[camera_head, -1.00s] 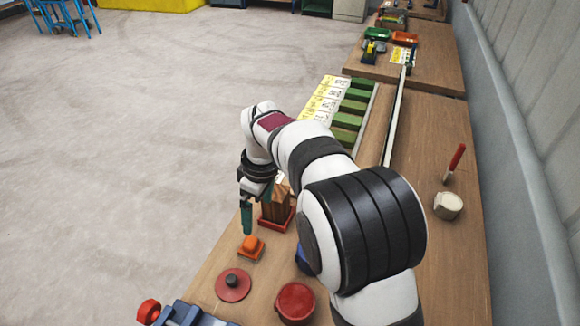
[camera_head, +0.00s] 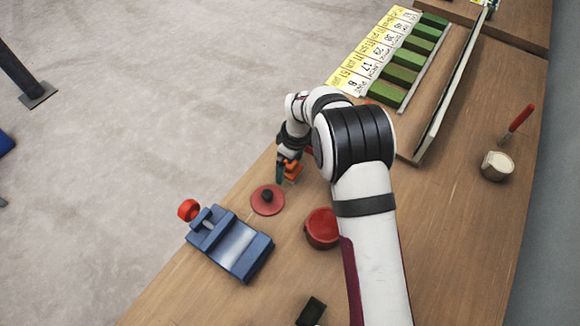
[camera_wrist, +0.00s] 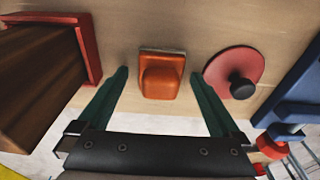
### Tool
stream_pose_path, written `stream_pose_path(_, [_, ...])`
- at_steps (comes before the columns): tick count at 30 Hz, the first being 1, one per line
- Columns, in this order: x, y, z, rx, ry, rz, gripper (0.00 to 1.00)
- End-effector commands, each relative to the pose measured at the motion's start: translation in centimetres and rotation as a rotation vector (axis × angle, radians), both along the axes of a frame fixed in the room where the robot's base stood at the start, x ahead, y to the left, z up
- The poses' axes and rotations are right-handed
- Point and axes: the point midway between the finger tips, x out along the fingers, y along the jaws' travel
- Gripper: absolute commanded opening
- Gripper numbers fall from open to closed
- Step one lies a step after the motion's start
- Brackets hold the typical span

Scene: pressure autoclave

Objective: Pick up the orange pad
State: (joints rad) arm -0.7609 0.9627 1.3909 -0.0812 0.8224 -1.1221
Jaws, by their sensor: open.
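The orange pad (camera_wrist: 162,76) lies on the wooden table in the wrist view, a small orange block with a raised part and a pale edge underneath. My gripper (camera_wrist: 164,85) is open, with one green finger to each side of the pad. The fingers look apart from it, with a gap on both sides. In the head view the pad (camera_head: 292,170) is partly hidden beside my gripper (camera_head: 283,172). I cannot tell the exact height of the fingertips over the table.
A red disc with a black knob (camera_wrist: 238,78) lies right of the pad. A red-rimmed wooden holder (camera_wrist: 84,50) stands left. A blue vise (camera_head: 230,243), a red round container (camera_head: 322,228) and a cream cup (camera_head: 497,166) stand on the table (camera_head: 440,240).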

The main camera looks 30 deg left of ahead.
Motion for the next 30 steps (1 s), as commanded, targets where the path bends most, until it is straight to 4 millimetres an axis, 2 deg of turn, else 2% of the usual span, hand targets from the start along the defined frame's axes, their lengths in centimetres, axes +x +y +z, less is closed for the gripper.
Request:
stream_pose_path(1, [0.0,0.0,0.0,0.0,0.0,0.0,0.98])
stream_pose_path(2, [0.0,0.0,0.0,0.0,0.0,0.0,0.93])
stream_pose_path(15, [0.0,0.0,0.0,-0.001,0.0,0.0,0.14])
stream_pose_path(23, [0.0,0.0,0.7,0.001,-0.001,0.0,0.13])
stream_pose_path(30, [0.1,0.1,6.7,0.003,-0.003,0.001,0.13])
